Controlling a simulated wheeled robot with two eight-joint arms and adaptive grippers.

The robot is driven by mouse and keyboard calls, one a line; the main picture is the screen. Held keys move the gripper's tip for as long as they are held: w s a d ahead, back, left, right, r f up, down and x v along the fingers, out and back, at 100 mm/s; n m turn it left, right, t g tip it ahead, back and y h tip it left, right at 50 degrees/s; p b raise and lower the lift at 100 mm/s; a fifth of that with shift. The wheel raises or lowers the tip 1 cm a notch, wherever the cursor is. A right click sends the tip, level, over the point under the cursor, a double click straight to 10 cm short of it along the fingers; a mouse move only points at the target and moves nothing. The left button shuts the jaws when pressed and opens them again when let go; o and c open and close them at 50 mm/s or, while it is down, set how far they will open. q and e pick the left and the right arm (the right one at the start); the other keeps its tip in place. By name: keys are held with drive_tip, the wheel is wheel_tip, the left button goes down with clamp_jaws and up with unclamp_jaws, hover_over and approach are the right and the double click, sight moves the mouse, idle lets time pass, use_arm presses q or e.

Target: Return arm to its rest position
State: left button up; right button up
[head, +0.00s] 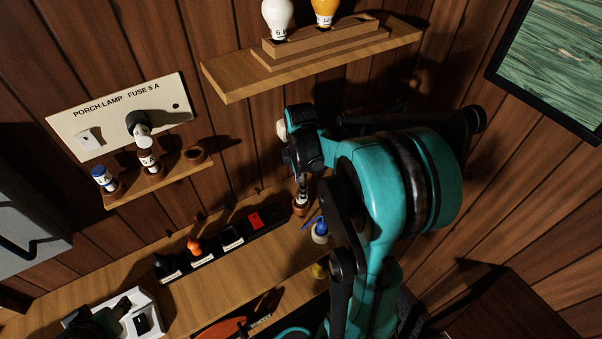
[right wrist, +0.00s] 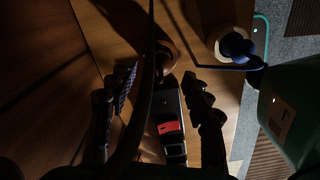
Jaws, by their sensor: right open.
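My right arm reaches up from the lower right in the head view. Its gripper (head: 302,182) points down above a small brown cup (head: 300,208) on the wooden bench. In the right wrist view the gripper (right wrist: 160,105) is open, one finger on each side. A slim dark tool with a red panel (right wrist: 169,127) shows between the fingers, with visible gaps on both sides. Its far end is near a round brown cup (right wrist: 166,55); the contact there is too dark to tell. A dark teal part, perhaps my left gripper (head: 98,322), shows at the lower left, its jaws unclear.
A shelf with two bulbs (head: 315,62) is above the arm. A fuse panel (head: 118,117) and small fuse shelf (head: 157,184) are on the left wall. A black tray (head: 215,245) and a blue-and-white item (head: 320,230) lie near the gripper. A white box (head: 140,312) is lower left.

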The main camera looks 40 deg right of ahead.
wheel_tip(320, 180, up, 7)
idle(0.3)
drive_tip(key=s+a+f+m+t+b, duration=0.2)
drive_tip(key=a+m, duration=0.4)
drive_tip(key=a, duration=0.3)
drive_tip(key=s+a+f+m+t+b, duration=0.3)
drive_tip(key=s+a+m+t+b, duration=0.1)
drive_tip(key=a, duration=0.4)
drive_tip(key=shift+s+a+m+t+b, duration=0.35)
drive_tip(key=shift+m+t, duration=0.25)
drive_tip(key=shift+m, duration=0.5)
drive_tip(key=shift+o, duration=0.2)
